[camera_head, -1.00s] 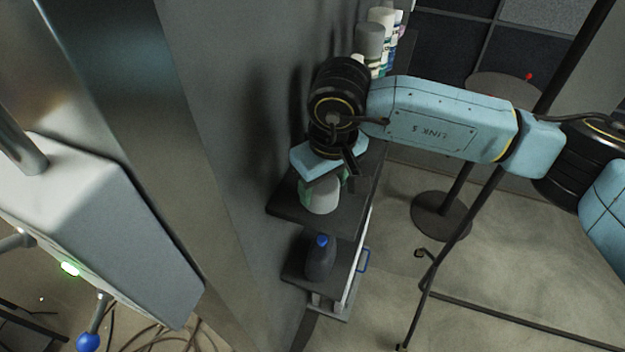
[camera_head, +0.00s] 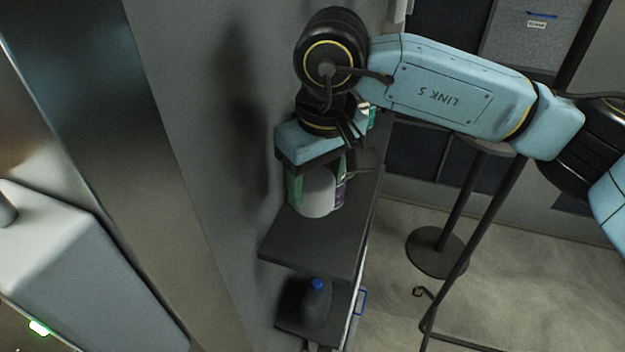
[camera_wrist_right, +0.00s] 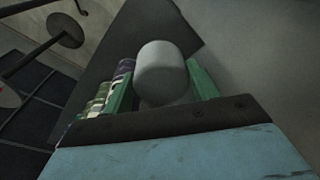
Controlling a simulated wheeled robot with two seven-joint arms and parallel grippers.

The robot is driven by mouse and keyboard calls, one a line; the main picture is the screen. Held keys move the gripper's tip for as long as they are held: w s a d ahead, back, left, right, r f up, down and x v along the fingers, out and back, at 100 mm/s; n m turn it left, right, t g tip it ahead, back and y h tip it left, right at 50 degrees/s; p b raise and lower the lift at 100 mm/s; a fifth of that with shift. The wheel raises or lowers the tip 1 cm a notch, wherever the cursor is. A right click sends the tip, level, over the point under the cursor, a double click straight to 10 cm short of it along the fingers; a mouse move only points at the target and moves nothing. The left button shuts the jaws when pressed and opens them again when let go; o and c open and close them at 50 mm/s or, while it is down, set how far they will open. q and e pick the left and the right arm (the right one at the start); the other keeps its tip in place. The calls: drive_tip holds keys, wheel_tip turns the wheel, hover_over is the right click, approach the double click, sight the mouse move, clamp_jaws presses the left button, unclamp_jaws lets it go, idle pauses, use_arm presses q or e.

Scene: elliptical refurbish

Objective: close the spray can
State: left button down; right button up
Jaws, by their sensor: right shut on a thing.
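A pale grey spray can cap (camera_head: 316,193) is held between the green fingers of my right gripper (camera_head: 317,186), above the dark shelf. The cap also shows in the right wrist view (camera_wrist_right: 163,72), between the two green fingers (camera_wrist_right: 158,85). My right gripper is shut on it. Whether a can body is under the cap is hidden from these views. Several cans with purple, white and green labels (camera_wrist_right: 104,98) stand beside the gripper in the right wrist view. My left gripper is not in view.
The dark upper shelf (camera_head: 310,240) is bare in front of the gripper. A dark bottle with a blue cap (camera_head: 315,305) stands on the lower shelf. A grey wall (camera_head: 190,120) rises close on the left. A black stand (camera_head: 437,252) is at the right.

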drive_tip(key=shift+w, duration=0.1)
